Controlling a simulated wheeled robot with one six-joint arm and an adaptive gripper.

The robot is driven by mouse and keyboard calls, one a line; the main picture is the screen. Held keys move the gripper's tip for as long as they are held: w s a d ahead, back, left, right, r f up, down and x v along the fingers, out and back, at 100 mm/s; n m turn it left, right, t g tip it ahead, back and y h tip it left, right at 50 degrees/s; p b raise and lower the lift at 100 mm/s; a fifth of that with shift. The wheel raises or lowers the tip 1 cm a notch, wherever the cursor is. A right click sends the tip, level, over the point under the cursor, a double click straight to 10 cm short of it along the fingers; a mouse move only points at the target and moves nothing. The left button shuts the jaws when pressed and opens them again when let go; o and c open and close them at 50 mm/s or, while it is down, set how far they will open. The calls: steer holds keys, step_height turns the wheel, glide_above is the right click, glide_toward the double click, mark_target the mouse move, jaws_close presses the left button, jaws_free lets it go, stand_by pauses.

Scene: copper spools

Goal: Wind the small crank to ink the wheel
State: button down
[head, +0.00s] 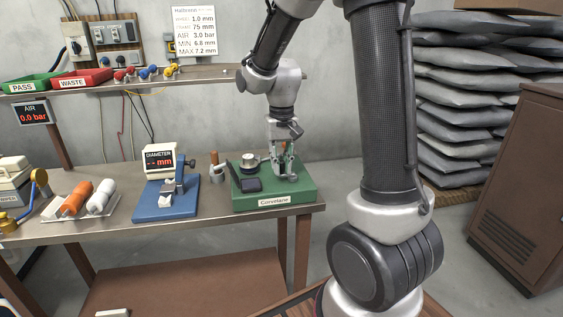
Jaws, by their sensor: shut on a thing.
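My gripper (287,168) points down at the right side of a green base (308,196) with a white label on its front. Its fingers are shut on a small part there, which appears to be the small crank; the fingers largely hide it. A round metal wheel or cup (250,163) stands on the back left of the green base, left of my gripper. A black block (246,185) sits in front of it. I cannot make out ink on the wheel.
A blue diameter gauge (165,212) stands left of the green base, with a small cup (217,174) between them. Orange and white rollers (75,198) lie further left. A shelf (130,84) with green and red trays runs above. Grey sacks (460,95) are stacked at right.

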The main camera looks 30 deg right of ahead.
steer(key=n, duration=0.2)
steer(key=s+n, duration=0.1)
steer(key=n, duration=0.2)
steer(key=shift+s+a+n, duration=0.15)
steer(key=shift+s+n, duration=0.15)
stand_by(0.4)
steer(key=c, duration=1.3)
jaws_free()
step_height(320, 180, up, 12)
steer(key=shift+r, duration=0.1)
steer(key=s+m+t, duration=0.1)
steer(key=s, duration=0.5)
steer(key=s+d+m+t, duration=0.1)
steer(key=s+t, duration=0.1)
steer(key=s, duration=0.4)
steer(key=s+d+m+t, duration=0.1)
steer(key=s, duration=0.6)
steer(key=shift+d+r, duration=0.2)
steer(key=shift+r, duration=0.2)
